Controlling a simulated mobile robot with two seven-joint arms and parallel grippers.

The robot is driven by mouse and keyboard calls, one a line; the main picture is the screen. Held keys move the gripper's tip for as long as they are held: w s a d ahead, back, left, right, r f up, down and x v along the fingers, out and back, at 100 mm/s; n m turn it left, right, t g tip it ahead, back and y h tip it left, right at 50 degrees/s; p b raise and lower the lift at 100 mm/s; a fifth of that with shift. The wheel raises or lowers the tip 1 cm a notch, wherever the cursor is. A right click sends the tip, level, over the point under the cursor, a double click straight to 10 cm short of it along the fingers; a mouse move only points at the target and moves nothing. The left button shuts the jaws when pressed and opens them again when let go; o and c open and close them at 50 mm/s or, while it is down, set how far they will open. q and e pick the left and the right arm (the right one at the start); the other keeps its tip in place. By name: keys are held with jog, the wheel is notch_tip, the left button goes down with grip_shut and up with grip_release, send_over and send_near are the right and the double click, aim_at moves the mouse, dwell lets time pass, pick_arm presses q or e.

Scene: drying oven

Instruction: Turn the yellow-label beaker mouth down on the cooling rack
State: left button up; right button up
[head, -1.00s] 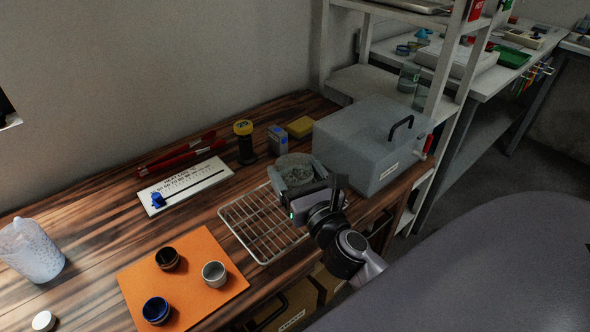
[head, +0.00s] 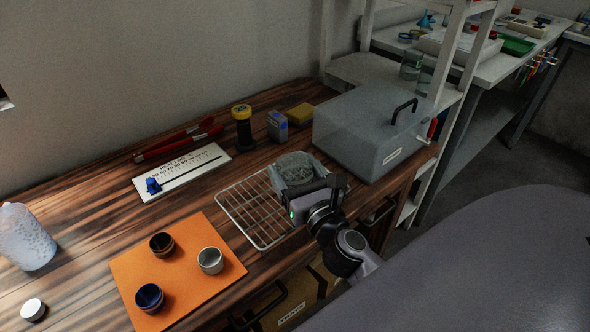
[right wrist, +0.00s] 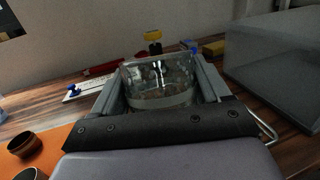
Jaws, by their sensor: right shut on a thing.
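My right gripper (head: 298,188) is shut on a clear glass beaker (head: 292,164), which sits between its fingers at the far right end of the wire cooling rack (head: 240,222). In the right wrist view the beaker (right wrist: 160,88) fills the space between the two grey fingers, with a pale band low on its wall. I see no yellow label on it, and I cannot tell which way its mouth faces or whether it touches the rack. The left part of the rack is bare. My left gripper is out of view.
A grey oven box (head: 362,140) stands close to the right of the beaker. Behind are a yellow-capped dark bottle (head: 243,130), a blue-grey box (head: 277,126) and a yellow block (head: 300,113). An orange mat (head: 190,292) with three small cups lies left of the rack.

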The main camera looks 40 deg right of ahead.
jog(key=shift+f+b, duration=0.3)
jog(key=shift+f, duration=0.05)
jog(key=o, duration=1.1)
jog(key=shift+o, duration=0.2)
jog(key=s, duration=0.1)
jog(key=s+b, duration=0.1)
jog(key=s, duration=0.1)
jog(key=s+a, duration=0.1)
jog(key=s, duration=0.1)
jog(key=shift+s+f, duration=0.1)
jog(key=shift+f, duration=0.2)
jog(key=shift+s+a+b, duration=0.15)
jog(key=shift+s+b, duration=0.2)
jog(key=shift+s, duration=0.6)
